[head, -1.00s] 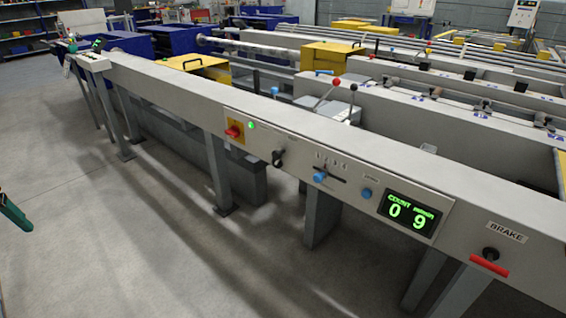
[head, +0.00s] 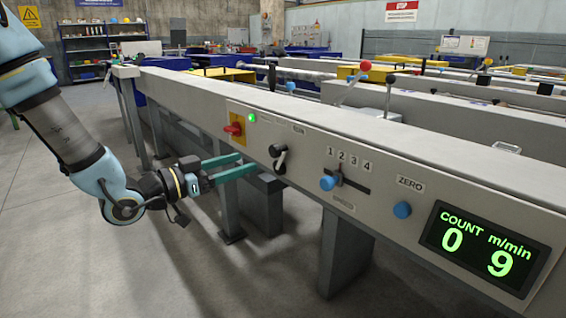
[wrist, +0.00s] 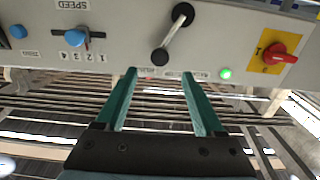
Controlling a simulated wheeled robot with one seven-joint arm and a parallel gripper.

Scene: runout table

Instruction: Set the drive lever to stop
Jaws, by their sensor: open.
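The drive lever (head: 279,157) is a short metal bar with black ends on the grey machine panel, right of the red switch. In the upside-down wrist view the lever (wrist: 172,34) leans at an angle, one black end lying just beyond the gap between my fingertips. Small labels beside it are unreadable. My gripper (head: 248,163) has two teal fingers pointing right toward the panel, just left of the lever. In the wrist view my gripper (wrist: 158,72) is open with nothing between its fingers; I see no contact with the lever.
A red switch on yellow (head: 234,128) and a lit green lamp (head: 252,117) are left of the lever. A blue speed slider (head: 328,183), blue zero button (head: 402,209) and display (head: 484,249) reading 0 and 9 are right. Machine legs stand below.

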